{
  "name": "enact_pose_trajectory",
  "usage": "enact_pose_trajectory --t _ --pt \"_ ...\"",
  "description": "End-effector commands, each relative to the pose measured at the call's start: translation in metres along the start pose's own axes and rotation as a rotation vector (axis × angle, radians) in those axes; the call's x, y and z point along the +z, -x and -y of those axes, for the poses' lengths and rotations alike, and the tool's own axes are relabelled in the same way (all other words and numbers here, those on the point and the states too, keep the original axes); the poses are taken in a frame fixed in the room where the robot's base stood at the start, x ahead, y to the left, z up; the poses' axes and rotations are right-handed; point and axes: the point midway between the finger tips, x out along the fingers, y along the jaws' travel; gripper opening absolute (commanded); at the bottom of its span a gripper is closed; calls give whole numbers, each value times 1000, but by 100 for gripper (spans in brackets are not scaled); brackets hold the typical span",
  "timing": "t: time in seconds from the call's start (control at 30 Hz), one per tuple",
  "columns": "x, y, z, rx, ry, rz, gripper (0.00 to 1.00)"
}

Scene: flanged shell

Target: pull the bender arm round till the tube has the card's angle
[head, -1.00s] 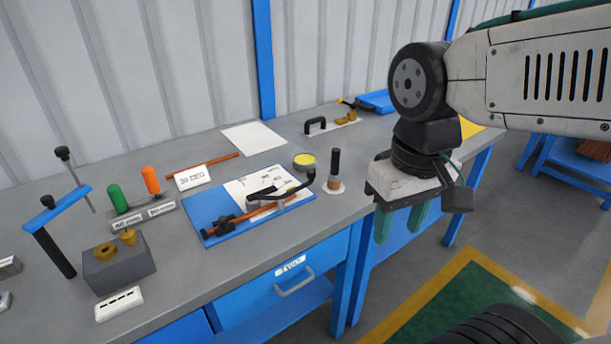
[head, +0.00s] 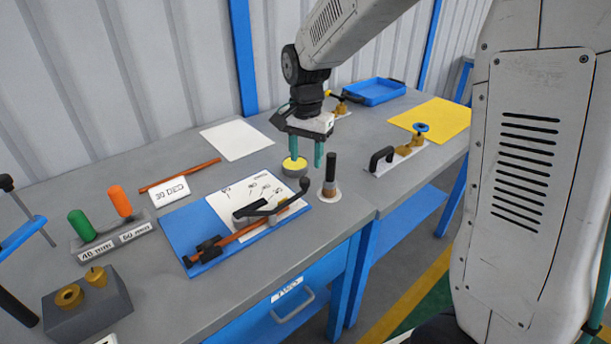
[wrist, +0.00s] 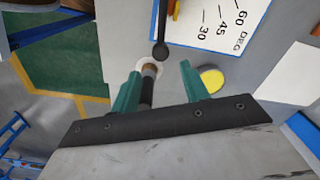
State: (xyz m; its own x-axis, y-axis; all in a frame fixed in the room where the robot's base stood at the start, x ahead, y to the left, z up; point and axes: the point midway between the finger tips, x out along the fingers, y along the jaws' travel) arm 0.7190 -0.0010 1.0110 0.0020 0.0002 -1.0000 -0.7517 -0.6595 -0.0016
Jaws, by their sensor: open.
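The bender is a blue plate (head: 172,222) with a white angle scale (head: 254,190), also seen in the wrist view (wrist: 222,20). Its dark bender arm (head: 293,195) ends in a ball knob, and the arm shows at the top of the wrist view (wrist: 163,25). A copper tube (head: 238,236) lies across the plate and looks straight. The standing card (head: 170,191) reads 30 DEG. My gripper (head: 306,162) is open and empty, fingers down, above the bench behind the bender's right end. In the wrist view my fingertips (wrist: 159,74) are apart from the knob.
A black-handled post (head: 330,168) on a white disc and a yellow-topped tin (head: 295,167) stand close to my fingers. A spare copper rod (head: 180,175) lies behind the card. Orange (head: 120,201) and green (head: 81,226) handles stand left. A black-handled fixture (head: 395,160) is right.

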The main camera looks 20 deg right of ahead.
Motion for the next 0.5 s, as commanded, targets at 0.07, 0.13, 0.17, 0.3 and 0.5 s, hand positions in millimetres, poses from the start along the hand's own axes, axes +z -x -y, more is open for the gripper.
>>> enact_pose_trajectory --t 0.07,0.13,0.17,0.3,0.5 --pt "2 -6 1 2 -12 1 45" --pt "3 -14 2 3 -12 2 45" --pt "3 -18 2 3 -12 3 45" --pt "3 -42 1 5 -11 4 45" --pt "2 -68 0 3 -12 3 45"
